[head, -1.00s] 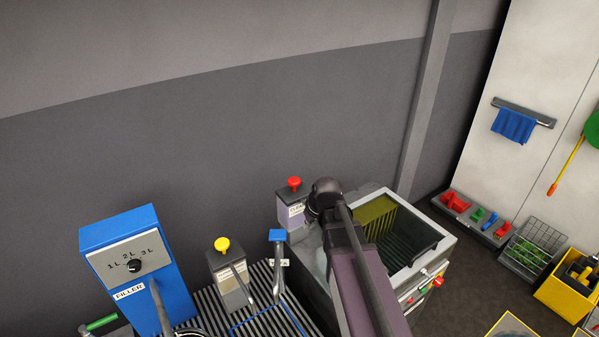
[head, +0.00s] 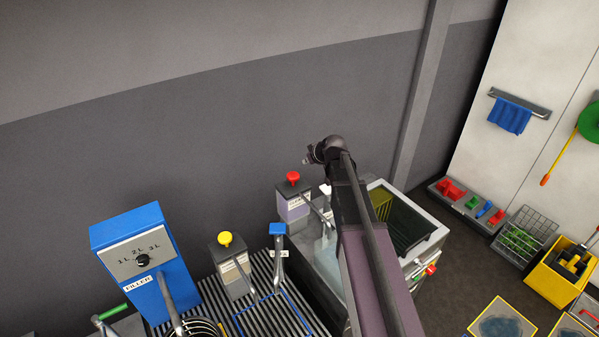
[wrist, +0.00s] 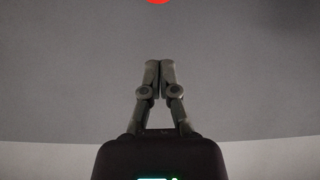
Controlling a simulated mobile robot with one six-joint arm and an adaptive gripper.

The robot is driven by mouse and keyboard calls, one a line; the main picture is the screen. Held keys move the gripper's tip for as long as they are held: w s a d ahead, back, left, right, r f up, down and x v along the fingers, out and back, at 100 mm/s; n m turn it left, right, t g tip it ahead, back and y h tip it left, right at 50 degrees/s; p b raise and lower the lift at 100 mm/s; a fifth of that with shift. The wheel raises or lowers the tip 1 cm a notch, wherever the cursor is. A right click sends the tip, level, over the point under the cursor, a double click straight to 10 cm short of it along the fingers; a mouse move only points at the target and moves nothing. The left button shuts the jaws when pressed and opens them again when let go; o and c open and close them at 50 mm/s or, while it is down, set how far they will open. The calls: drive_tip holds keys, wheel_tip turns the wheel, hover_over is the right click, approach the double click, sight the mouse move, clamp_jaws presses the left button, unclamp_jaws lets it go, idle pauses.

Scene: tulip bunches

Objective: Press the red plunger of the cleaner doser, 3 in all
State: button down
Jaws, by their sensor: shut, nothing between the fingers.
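The cleaner doser (head: 291,206) is a grey box with a white label, standing against the dark wall. Its red plunger (head: 293,177) sits up on top of it. In the wrist view, part of the red plunger (wrist: 159,2) shows at the top edge. My gripper (head: 307,157) is up and to the right of the plunger in the head view, apart from it. In the wrist view my gripper (wrist: 160,64) has its fingertips together with nothing between them.
A doser with a yellow plunger (head: 225,239) and a blue filler (head: 140,262) with a dial stand to the left. A blue-topped post (head: 277,230) rises by the slatted grate (head: 262,290). A sink with a dark basket (head: 405,228) lies to the right.

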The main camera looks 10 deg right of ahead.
drive_tip(key=shift+f, duration=0.1)
drive_tip(key=b, duration=0.8)
hover_over(294, 176)
drive_tip(key=s, duration=0.1)
drive_tip(key=f, duration=0.7)
drive_tip(key=shift+s+d+f, duration=0.2)
drive_tip(key=shift+d, duration=0.15)
drive_tip(key=shift+s+f+b, duration=0.2)
drive_tip(key=shift+f+b, duration=0.5)
drive_tip(key=shift+f, duration=0.25)
drive_tip(key=shift+f+b, duration=0.75)
drive_tip(key=shift+b, duration=0.05)
drive_tip(key=shift+f, duration=0.15)
wheel_tip(294, 176, down, 3)
drive_tip(key=b, duration=0.3)
drive_tip(key=shift+f+b, duration=0.2)
drive_tip(key=shift+b, duration=0.1)
drive_tip(key=shift+r, duration=0.1)
